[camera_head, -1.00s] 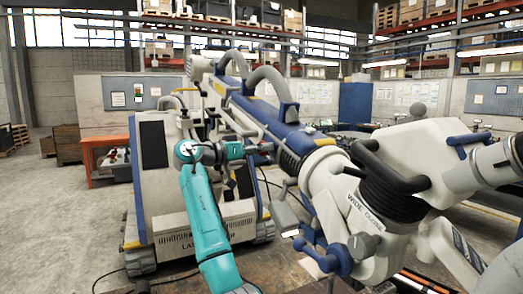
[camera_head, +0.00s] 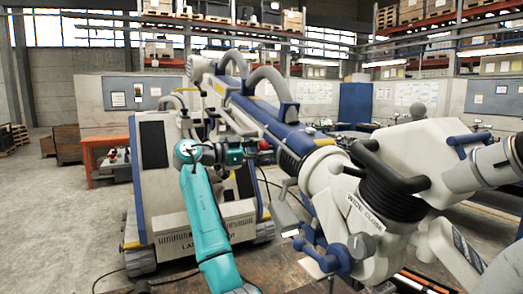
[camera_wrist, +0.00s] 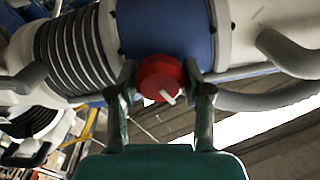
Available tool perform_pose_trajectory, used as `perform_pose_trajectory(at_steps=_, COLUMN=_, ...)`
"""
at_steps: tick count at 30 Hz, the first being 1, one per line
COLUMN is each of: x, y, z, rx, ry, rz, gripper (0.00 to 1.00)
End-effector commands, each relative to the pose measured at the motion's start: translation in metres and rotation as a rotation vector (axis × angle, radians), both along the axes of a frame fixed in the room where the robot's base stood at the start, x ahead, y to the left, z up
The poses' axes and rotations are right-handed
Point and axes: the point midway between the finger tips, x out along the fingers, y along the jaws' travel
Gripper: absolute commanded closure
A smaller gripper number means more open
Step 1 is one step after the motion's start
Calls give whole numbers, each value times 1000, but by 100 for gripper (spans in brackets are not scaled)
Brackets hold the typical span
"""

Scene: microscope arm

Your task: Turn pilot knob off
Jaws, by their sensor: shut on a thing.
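The pilot knob is a round red knob (camera_wrist: 160,75) with a small white pointer, on the blue section of the microscope arm (camera_wrist: 172,28). The pointer slants down and to the right in the wrist view. My gripper (camera_wrist: 161,82) has one dark green finger on each side of the knob and is shut on it. In the head view my gripper (camera_head: 258,147) is at the near side of the blue arm tube (camera_head: 285,135), and a bit of red shows at its tip. The fingers hide the knob's sides.
The microscope's white head with dark handles (camera_head: 385,185) fills the right side. Its wheeled white base (camera_head: 155,190) stands behind my arm. Black cables lie on the floor. The floor at left is open.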

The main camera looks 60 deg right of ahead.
Motion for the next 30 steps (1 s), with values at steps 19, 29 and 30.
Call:
perform_pose_trajectory(at_steps=19, x=0, y=0, z=-1, rx=-27, ry=-47, rz=0, gripper=86)
perform_pose_trajectory(at_steps=29, x=0, y=0, z=0, rx=-28, ry=-46, rz=0, gripper=26)
perform_pose_trajectory(at_steps=30, x=0, y=0, z=0, rx=-28, ry=-46, rz=0, gripper=26)
